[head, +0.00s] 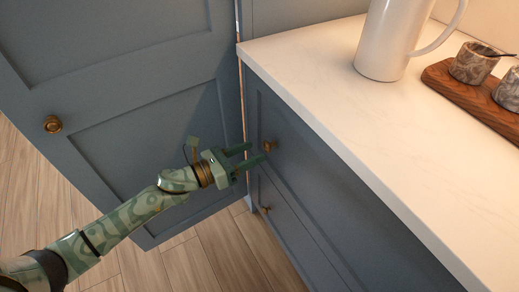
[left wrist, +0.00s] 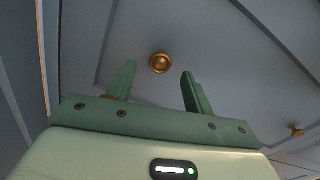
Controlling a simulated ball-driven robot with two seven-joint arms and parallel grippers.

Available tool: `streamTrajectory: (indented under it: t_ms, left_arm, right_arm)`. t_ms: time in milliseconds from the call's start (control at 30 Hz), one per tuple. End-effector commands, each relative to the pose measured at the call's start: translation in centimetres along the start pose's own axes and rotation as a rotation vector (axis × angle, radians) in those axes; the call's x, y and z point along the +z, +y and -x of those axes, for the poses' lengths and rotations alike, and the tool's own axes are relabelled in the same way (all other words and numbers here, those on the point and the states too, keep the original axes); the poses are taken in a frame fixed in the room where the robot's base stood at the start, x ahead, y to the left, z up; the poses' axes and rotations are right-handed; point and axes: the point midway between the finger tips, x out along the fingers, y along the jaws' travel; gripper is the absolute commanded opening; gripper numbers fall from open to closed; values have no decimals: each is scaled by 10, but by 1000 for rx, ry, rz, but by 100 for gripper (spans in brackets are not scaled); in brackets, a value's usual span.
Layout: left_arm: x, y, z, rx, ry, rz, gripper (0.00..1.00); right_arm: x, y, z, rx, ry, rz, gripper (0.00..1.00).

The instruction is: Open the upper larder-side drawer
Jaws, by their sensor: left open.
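The upper drawer (head: 310,160) is a blue-grey front under the white counter, and it looks closed. Its round brass knob (head: 268,145) sticks out near the drawer's left part. My left gripper (head: 256,154) is open and points at this knob, with its fingertips close to it. In the left wrist view the knob (left wrist: 160,63) shows ahead of the two spread green fingers (left wrist: 157,85), between them and slightly beyond the tips. I cannot tell whether anything touches. My right gripper is not in view.
A lower drawer with its own brass knob (head: 265,209) lies below. A blue-grey door (head: 150,130) with a brass knob (head: 53,124) stands at left, behind my arm. A white pitcher (head: 385,40) and a wooden board (head: 455,82) with stone cups stand on the counter (head: 330,85).

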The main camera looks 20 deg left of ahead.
Motion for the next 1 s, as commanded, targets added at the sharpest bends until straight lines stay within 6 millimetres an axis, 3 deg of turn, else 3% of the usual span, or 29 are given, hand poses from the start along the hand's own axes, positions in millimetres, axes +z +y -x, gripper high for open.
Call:
streamTrajectory:
  t_ms: [200, 533, 567, 733, 1000]
  left_arm:
    - [-1, 0, -28, 0, 0, 1, 52]
    - [0, 0, -33, 0, 0, 1, 52]
    - [0, 0, -33, 0, 0, 1, 49]
    - [0, 0, -33, 0, 0, 1, 2]
    - [0, 0, -31, 1, 0, 1, 0]
  right_arm:
    - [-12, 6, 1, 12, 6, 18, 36]
    - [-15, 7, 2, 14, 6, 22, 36]
    - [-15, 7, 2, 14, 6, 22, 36]
    - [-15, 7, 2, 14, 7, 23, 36]
    - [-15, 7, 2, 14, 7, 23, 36]
